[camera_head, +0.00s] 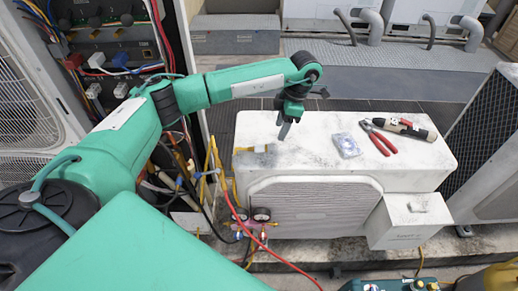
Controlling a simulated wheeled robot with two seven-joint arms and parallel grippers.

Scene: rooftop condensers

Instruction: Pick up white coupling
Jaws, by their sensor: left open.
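My left gripper (287,122) hangs over the back part of the white condenser unit's top (310,160), fingers pointing down and open. Nothing shows between its fingers. A small pale piece (262,148), which may be the white coupling, lies near the left front edge of that top, below and left of the fingertips and apart from them. It is small and blends into the white surface, so its shape is hard to tell. My right gripper is out of view.
A clear packet with bluish contents (346,145), red-handled pliers (378,138) and a dark-and-tan tool (405,130) lie right of the gripper. Gauges (261,214) with a red hose hang at the unit's front. An open wiring cabinet (118,45) stands left, beside my arm.

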